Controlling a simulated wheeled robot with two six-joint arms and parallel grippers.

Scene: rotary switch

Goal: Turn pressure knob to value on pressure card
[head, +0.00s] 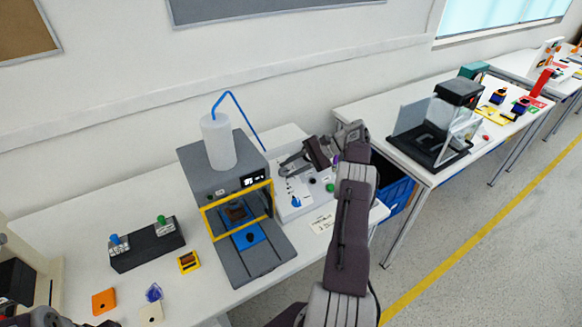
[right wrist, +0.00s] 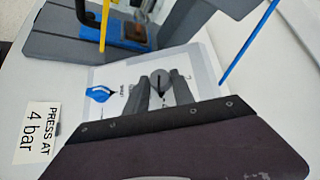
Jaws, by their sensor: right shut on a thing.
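The pressure card (right wrist: 37,133) reads "PRESS AT 4 bar" and lies at the left of the right wrist view. In the head view the white card (head: 322,222) lies at the front of the white panel, its text too small to read. My right gripper (head: 290,164) reaches over the panel from the right. In the right wrist view its fingers (right wrist: 158,84) are shut on a grey round knob (right wrist: 161,76), largely hidden between them. The scale value it points at is not readable. A blue knob (right wrist: 98,94) sits beside it on the panel.
A grey press (head: 190,165) with a yellow frame and a white bottle stands left of the panel (head: 310,204). A blue tube arches from the bottle to the panel. A black block (head: 147,248) with blue and green switches stands further left. A blue crate (head: 396,195) is at the right.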

